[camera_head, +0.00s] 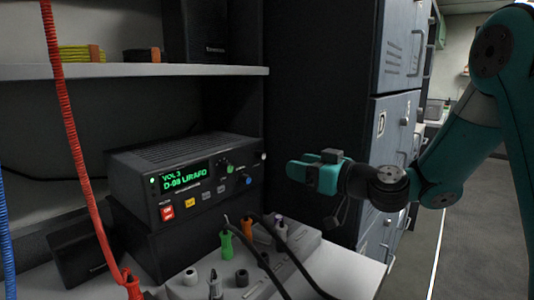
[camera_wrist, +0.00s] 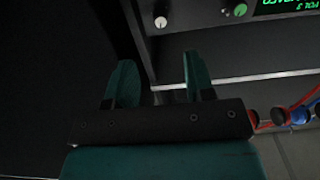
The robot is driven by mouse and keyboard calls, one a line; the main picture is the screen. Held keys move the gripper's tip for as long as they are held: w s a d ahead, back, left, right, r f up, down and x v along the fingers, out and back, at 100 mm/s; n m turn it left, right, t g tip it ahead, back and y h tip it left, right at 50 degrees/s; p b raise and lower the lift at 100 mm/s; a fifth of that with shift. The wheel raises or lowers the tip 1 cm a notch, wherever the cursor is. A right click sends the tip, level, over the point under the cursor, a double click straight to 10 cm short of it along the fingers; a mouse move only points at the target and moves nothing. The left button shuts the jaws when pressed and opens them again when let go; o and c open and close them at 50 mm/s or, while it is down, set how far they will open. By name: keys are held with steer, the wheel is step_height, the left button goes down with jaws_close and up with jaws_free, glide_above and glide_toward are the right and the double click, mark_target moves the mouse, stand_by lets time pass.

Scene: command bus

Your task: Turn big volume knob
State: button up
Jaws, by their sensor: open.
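No label shows which is volume. My gripper (camera_head: 292,170) is right of the radio, apart from it; in the wrist view its teal fingers (camera_wrist: 155,78) are apart and empty.
A grey panel with plugs and sockets (camera_head: 215,282) stands in front of the radio, with black cables (camera_head: 295,262) arching over it. A red coiled cord (camera_head: 72,130) hangs at left. A shelf (camera_head: 130,71) runs above. Grey cabinets (camera_head: 392,130) stand behind my gripper.

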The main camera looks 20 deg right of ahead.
mark_target(264, 157)
steer(key=p+x, duration=0.3)
steer(key=x, duration=0.7)
steer(key=shift+a, duration=0.15)
steer(key=shift+c, duration=0.2)
jaws_close()
